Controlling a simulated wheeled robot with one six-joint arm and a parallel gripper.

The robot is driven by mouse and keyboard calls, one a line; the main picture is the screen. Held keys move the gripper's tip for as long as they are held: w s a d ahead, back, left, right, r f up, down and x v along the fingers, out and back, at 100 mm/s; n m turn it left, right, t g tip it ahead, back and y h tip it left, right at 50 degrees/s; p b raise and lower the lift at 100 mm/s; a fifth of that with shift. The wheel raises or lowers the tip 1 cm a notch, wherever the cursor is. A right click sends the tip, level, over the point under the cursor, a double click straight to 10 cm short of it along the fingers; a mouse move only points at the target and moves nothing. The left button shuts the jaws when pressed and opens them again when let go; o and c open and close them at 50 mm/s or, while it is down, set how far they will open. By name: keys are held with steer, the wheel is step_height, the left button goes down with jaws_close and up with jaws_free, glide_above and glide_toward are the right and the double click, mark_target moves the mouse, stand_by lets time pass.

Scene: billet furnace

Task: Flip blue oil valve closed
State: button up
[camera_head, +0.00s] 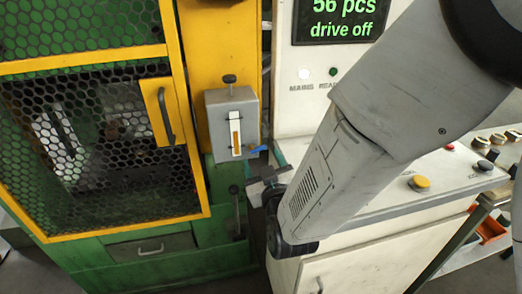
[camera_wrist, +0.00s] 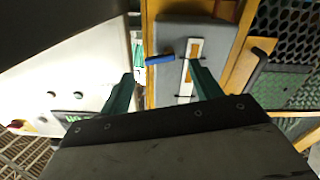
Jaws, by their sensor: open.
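The blue oil valve handle (camera_head: 258,149) sticks out to the right from the lower part of a grey oil box (camera_head: 217,110). My gripper (camera_head: 263,167) is just below and right of the handle. In the wrist view its two green fingers (camera_wrist: 161,70) are apart, one to each side, with the handle ahead between their tips. I see no clear contact. The fingers look empty.
A yellow-framed mesh guard door (camera_head: 95,150) with a yellow handle plate stands left of the box. A white control cabinet (camera_head: 350,250) with buttons and a yellow knob (camera_head: 419,183) is on the right. A dark lever (camera_head: 236,205) hangs below the box.

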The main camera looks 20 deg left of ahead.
mark_target(258, 150)
steer(key=shift+x, duration=2.35)
steer(key=c, duration=1)
steer(key=shift+f+m, duration=0.2)
steer(key=shift+m, duration=1.3)
steer(key=o, duration=1)
steer(key=v, duration=0.8)
steer(key=shift+w, duration=0.1)
